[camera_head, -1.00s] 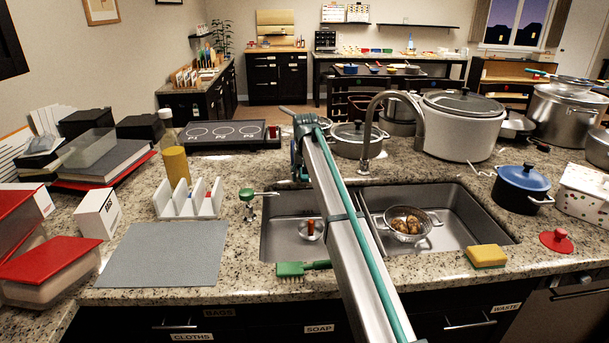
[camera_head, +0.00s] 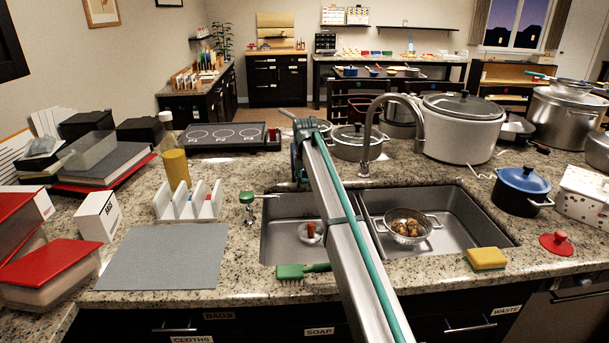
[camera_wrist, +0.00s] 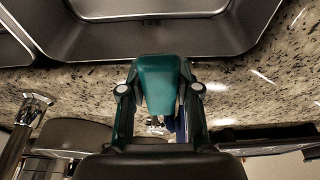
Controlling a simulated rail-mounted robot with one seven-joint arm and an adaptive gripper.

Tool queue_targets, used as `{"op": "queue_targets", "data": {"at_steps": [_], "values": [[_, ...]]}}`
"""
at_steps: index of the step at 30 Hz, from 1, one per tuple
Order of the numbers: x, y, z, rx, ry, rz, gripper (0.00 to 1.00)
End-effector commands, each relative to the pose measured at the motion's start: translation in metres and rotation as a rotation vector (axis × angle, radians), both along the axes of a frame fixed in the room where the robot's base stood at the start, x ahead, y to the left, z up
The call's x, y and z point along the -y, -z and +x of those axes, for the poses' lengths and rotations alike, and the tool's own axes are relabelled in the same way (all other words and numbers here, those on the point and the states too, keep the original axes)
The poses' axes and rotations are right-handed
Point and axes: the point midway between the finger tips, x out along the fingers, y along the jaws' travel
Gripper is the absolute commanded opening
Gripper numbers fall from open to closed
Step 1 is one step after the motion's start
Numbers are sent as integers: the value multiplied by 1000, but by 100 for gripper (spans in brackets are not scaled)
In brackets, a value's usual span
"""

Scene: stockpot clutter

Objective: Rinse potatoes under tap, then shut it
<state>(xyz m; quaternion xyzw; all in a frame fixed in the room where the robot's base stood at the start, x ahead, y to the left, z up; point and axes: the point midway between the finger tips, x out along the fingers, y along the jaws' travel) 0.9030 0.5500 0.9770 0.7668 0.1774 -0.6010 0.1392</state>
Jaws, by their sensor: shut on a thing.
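In the head view, several brown potatoes (camera_head: 408,230) sit in a metal colander (camera_head: 398,238) in the right sink basin. The curved tap (camera_head: 364,150) stands behind the sink, its spout over the right basin. I see no water stream. The base shows at left in the wrist view (camera_wrist: 34,108). I cannot tell for certain that this is the tap's lever.
A green-topped dispenser (camera_head: 247,198) stands left of the sink. A green brush (camera_head: 298,271) and a yellow sponge (camera_head: 486,258) lie at the front edge. A large pot (camera_head: 462,128) and a blue pot (camera_head: 521,190) stand at right. The grey mat (camera_head: 165,258) is clear.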

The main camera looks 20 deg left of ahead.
Motion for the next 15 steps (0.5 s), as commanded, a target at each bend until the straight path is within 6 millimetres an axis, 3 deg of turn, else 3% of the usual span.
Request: {"op": "queue_targets", "data": {"at_steps": [15], "values": [[-2,-17,3,-123,0,-59,12]]}}
